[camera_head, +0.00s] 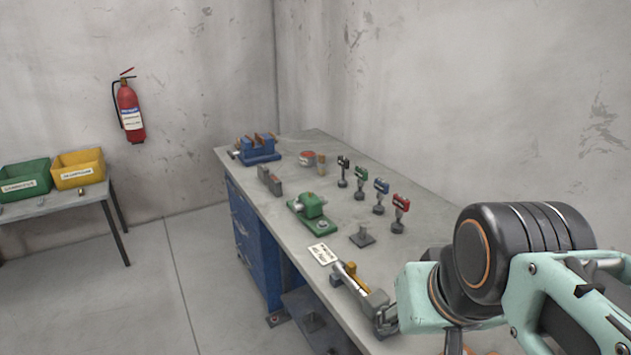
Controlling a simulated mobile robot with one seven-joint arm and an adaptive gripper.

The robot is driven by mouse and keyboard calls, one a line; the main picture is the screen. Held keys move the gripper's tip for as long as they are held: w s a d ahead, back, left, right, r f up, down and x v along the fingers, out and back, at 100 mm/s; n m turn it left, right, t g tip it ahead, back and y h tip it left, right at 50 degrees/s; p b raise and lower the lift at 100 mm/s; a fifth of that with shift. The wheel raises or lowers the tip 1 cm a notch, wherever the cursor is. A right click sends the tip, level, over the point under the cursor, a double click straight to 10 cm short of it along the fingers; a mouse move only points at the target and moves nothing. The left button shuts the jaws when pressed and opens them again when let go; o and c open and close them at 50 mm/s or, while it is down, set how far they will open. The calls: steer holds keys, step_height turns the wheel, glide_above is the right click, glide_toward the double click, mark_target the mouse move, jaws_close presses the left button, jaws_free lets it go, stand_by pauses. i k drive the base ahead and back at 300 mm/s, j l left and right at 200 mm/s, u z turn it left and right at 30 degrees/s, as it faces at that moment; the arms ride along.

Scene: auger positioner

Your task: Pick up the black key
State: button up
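The black key (343,170) stands upright on a small dark base on the grey workbench, at the far left end of a row of similar keys. A green key (360,182), a blue key (380,193) and a red key (401,208) follow it toward the right front. My arm fills the lower right, over the near end of the bench, apart from the black key. I cannot make out my gripper's fingers; they are hidden or out of the picture.
The workbench (405,175) also carries a blue vise (258,149), a green machine (312,208), an empty-looking dark stand (362,237), a white label card (323,254) and a grey fixture with a yellow part (352,270). Walls stand behind and right.

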mark_target(342, 160)
steer(key=k+j, duration=0.2)
steer(key=j, duration=0.15)
steer(key=k+j, duration=0.4)
steer(key=j, duration=0.25)
steer(key=i+j+z, duration=0.2)
steer(key=i+j, duration=0.25)
steer(key=i, duration=0.4)
steer(key=i+j+z, duration=0.15)
steer(key=i+j, duration=0.4)
steer(key=i, duration=0.2)
steer(key=i+j+z, duration=0.2)
steer(key=i+j, duration=0.45)
steer(key=i, duration=0.15)
steer(key=i+j+z, duration=0.1)
steer(key=i+j, duration=0.2)
steer(key=i+j+z, duration=0.1)
steer(key=i+j, duration=0.15)
steer(key=j, duration=0.3)
